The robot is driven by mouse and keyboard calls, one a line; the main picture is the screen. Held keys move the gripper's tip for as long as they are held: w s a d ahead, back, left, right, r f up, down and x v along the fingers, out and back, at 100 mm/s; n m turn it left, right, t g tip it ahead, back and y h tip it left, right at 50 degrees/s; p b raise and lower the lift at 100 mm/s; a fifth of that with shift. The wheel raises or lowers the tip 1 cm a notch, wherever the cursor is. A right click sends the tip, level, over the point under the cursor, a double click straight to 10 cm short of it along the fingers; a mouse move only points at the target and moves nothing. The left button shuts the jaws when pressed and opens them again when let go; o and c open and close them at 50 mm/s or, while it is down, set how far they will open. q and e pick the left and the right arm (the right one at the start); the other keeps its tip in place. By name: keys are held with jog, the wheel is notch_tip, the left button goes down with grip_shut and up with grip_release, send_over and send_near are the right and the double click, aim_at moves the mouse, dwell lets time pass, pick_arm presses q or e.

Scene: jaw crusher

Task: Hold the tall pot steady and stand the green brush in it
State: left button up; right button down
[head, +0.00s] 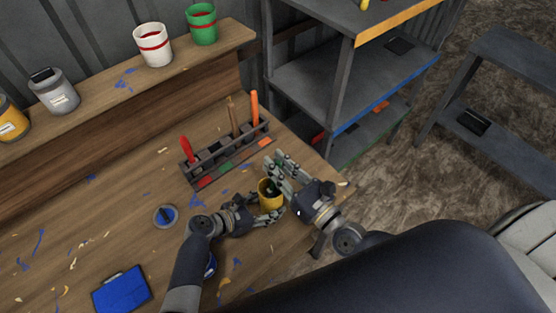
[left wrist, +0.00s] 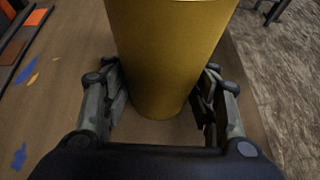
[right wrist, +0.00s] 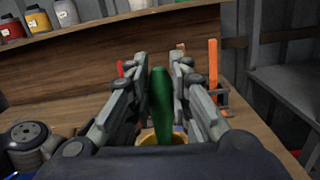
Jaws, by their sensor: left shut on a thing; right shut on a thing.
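The tall yellow pot (head: 264,199) stands upright near the table's front right edge. In the left wrist view the pot (left wrist: 165,60) fills the space between the fingers of my left gripper (left wrist: 160,105), which is shut on it low down. The green brush (right wrist: 161,100) is upright between the fingers of my right gripper (right wrist: 160,85), which is shut on it above the pot. The pot's rim (right wrist: 148,139) shows around the brush's lower part in the right wrist view. The brush's lower end is hidden, so I cannot tell whether it touches the pot's bottom.
A slotted rack (head: 222,160) with red, brown and orange handled tools stands just behind the pot. A blue box (head: 121,290) and a round blue-topped tin (head: 166,216) are to the left. Paint cans line the back ledge (head: 110,94). Metal shelves (head: 335,85) stand beyond the table.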

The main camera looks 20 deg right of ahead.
jog(key=shift+f, duration=0.4)
jog(key=c, duration=1.4)
grip_release()
jog(key=shift+s, duration=0.1)
jog(key=v, duration=1.1)
jog(key=shift+s+d, duration=0.2)
jog(key=shift+s, duration=0.2)
